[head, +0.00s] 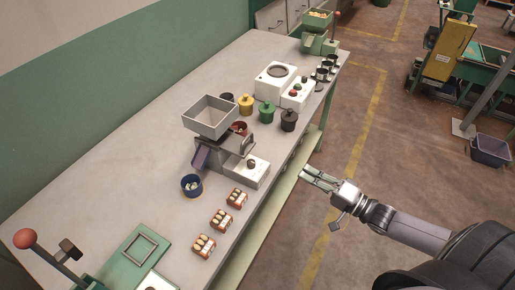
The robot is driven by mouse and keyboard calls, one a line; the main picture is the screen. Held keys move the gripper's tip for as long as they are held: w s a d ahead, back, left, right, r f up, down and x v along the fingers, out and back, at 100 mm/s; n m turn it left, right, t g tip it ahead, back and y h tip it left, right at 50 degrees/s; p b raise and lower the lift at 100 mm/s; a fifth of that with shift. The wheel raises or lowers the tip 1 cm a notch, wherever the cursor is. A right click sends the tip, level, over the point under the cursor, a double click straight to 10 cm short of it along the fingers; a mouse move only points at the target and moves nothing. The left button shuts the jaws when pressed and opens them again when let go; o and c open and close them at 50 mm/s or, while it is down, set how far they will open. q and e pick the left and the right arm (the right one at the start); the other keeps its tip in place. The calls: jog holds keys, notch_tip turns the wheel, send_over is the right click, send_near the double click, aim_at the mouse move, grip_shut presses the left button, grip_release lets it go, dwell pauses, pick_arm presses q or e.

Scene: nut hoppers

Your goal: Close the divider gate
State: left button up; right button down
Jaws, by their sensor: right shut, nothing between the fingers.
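A grey hopper machine stands on the long table, with an open square hopper (209,120) on top. My left gripper is out of view.
Several small nut packs (221,219) lie in front of the machine. Yellow (245,104), green (266,112) and dark (289,121) pots and a white scale (276,80) stand behind it. A red-knobbed lever (25,239) rises at the lower left.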

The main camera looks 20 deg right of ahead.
jog(key=a+r+y, duration=0.3)
jog(key=r, duration=0.3)
jog(key=p, duration=0.3)
send_near(245, 147)
jog(key=w+a+r, duration=0.3)
jog(key=w+r, duration=0.1)
jog(key=r, duration=0.2)
jog(key=shift+w+a+m, duration=0.25)
jog(key=shift+w+m, duration=0.05)
jog(key=x, duration=0.2)
jog(key=b+x, duration=0.1)
jog(key=x, duration=0.1)
jog(key=shift+f, duration=0.5)
jog(key=shift+w+a, duration=0.1)
jog(key=shift+w, duration=0.1)
jog(key=shift+s+r, duration=0.1)
jog(key=shift+r, duration=0.05)
